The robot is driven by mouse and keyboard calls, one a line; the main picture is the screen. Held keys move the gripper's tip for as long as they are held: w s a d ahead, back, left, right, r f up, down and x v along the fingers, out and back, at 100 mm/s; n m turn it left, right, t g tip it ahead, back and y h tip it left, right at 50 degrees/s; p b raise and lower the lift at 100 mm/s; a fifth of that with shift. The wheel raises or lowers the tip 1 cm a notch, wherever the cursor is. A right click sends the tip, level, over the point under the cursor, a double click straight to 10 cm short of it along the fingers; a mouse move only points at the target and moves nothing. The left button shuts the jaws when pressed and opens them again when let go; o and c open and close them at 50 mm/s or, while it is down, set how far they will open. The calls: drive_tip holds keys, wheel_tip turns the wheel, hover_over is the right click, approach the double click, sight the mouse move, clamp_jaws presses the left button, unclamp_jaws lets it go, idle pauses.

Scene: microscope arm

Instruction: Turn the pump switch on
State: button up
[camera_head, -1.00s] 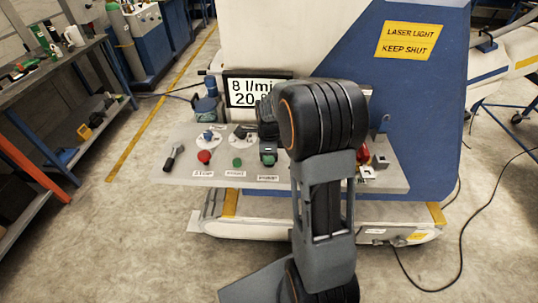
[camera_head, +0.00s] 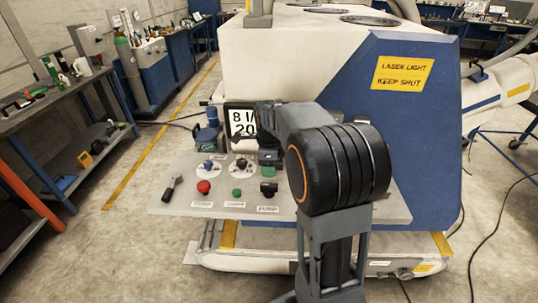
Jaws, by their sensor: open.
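The pump switch (camera_head: 268,187) is a small dark switch on the sloping grey control panel (camera_head: 165,190), above a white label (camera_head: 268,209) that seems to read PUMP. My gripper (camera_head: 270,160) is open and empty, just behind and above the switch in the picture. A small gap shows between them. My arm's large black joint covers the right part of the panel. The fingertips are small and dark here, and the switch's exact position is too small to read.
A black lever (camera_head: 172,188), a red button (camera_head: 203,187) and a green button (camera_head: 237,193) sit left of the switch. A display (camera_head: 241,120) stands at the back, partly covered by my arm.

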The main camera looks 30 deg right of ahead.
drive_tip(key=shift+r, duration=2.35)
drive_tip(key=s+a+f+n+t, duration=0.1)
drive_tip(key=s+a+n+t, duration=0.1)
drive_tip(key=s+a+n, duration=0.3)
drive_tip(key=s+a+f+n+t, duration=0.1)
drive_tip(key=s+a+n, duration=0.3)
drive_tip(key=s+n, duration=0.7)
drive_tip(key=shift+a+f+n+t, duration=0.4)
drive_tip(key=shift+n+t, duration=0.1)
drive_tip(key=shift+n, duration=3.6)
